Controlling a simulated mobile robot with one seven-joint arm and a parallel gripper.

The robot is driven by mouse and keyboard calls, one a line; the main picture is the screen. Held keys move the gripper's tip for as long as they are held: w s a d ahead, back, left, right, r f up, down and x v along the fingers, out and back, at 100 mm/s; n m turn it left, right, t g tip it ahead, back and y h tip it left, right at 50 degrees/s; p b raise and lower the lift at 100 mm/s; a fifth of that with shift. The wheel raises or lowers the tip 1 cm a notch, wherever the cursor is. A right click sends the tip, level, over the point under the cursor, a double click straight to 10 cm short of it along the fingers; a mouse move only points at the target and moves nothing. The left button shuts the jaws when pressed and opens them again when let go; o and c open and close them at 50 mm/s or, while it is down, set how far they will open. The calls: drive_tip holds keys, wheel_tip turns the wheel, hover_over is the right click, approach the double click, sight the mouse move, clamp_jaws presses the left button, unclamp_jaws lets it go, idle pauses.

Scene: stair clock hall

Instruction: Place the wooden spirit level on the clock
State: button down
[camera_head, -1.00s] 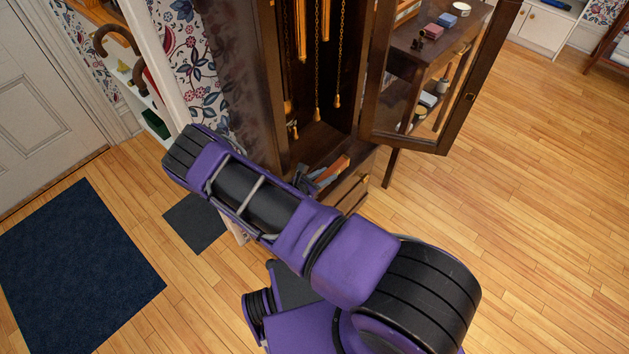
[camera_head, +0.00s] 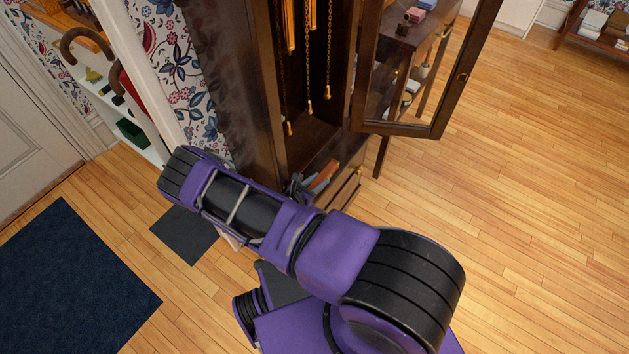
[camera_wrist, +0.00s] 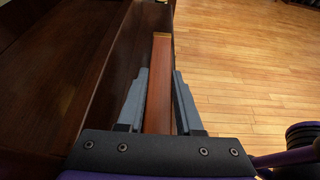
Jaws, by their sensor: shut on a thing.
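The clock (camera_head: 265,100) is a tall dark wood case with its glass door (camera_head: 437,90) swung open to the right. Chains and brass weights hang inside it. My gripper (camera_head: 303,188) is at the lower front of the case, partly hidden by my arm. It is shut on the wooden spirit level (camera_head: 323,177), a reddish-brown bar. In the wrist view the level (camera_wrist: 160,85) lies lengthwise between the fingers of my gripper (camera_wrist: 160,75), with a brass-coloured far end. Dark wood of the clock (camera_wrist: 60,70) fills the left there. I cannot tell whether the level touches it.
A dark blue rug (camera_head: 70,280) and a small grey mat (camera_head: 186,232) lie on the wood floor at left. A white shelf unit (camera_head: 140,140) stands left of the clock. The floor (camera_head: 520,220) at right is clear.

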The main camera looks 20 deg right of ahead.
drive_tip(key=shift+f, duration=0.1)
drive_tip(key=c, duration=0.6)
unclamp_jaws()
drive_tip(key=shift+o, duration=0.2)
drive_tip(key=shift+r, duration=0.2)
drive_tip(key=p+v, duration=0.1)
drive_tip(key=v, duration=1.1)
drive_tip(key=shift+f, duration=0.1)
